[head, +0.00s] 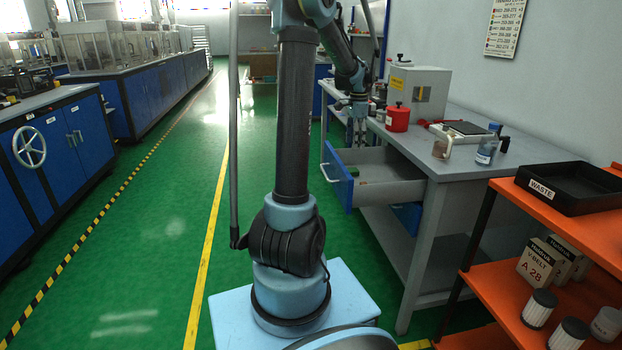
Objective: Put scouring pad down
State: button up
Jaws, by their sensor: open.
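My gripper (356,140) hangs down above the far part of an open drawer (395,192), beside the grey workbench (470,150). Its fingers are small in this view, and I make out nothing between them. The drawer has a blue front and a pale inside. A small, low greenish patch shows inside near the drawer front; I cannot tell whether it is the scouring pad. No scouring pad can be picked out clearly elsewhere. My arm hides part of the scene behind it.
A black waste tray (572,205) sits on an orange shelf at right. Green floor is clear at left.

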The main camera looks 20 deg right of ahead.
jog(key=s+a+r+n, duration=0.1)
jog(key=s+a+n, duration=0.2)
jog(key=a, duration=0.6)
jog(key=s+a+n+t, duration=0.15)
jog(key=a+n, duration=0.25)
jog(key=a, duration=0.5)
jog(key=s+a+r+n+g, duration=0.1)
jog(key=s+a+n, duration=0.2)
jog(key=a, duration=0.6)
jog(key=s+a+f+n+t, duration=0.1)
jog(key=s+a+f+n, duration=0.9)
jog(key=s+a, duration=0.4)
jog(key=shift+s+a+f+n+t, duration=0.4)
jog(key=shift+s+f, duration=0.15)
jog(key=shift+s, duration=0.25)
